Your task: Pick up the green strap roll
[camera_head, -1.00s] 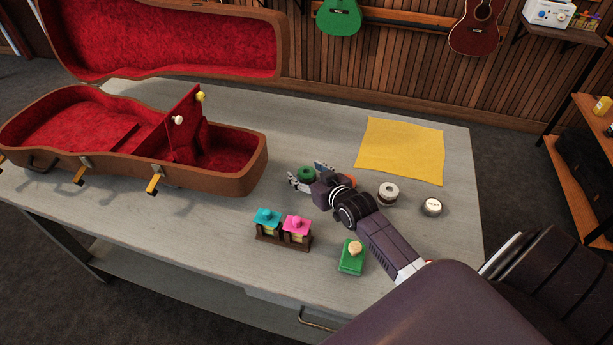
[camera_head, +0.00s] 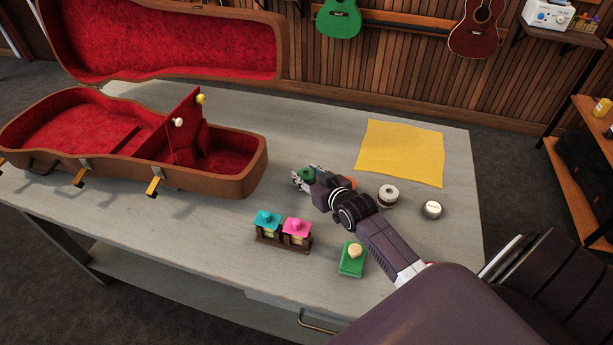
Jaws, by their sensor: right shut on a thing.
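The green strap roll (camera_head: 307,173) is small and round and stands on the grey table, to the right of the open instrument case. My right gripper (camera_head: 306,177) is around it, with a finger on either side, and is shut on it. The roll is partly hidden by the fingers, and I cannot make out a gap between it and the tabletop. My left gripper is not in the view.
The open brown case (camera_head: 225,182) with red lining fills the table's left. A white-and-dark roll (camera_head: 388,194), a white round tin (camera_head: 432,209), a yellow cloth (camera_head: 401,152), a green box (camera_head: 352,261) and a cyan-and-pink-topped pair (camera_head: 283,232) are near my right arm. An orange thing is partly hidden behind my gripper.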

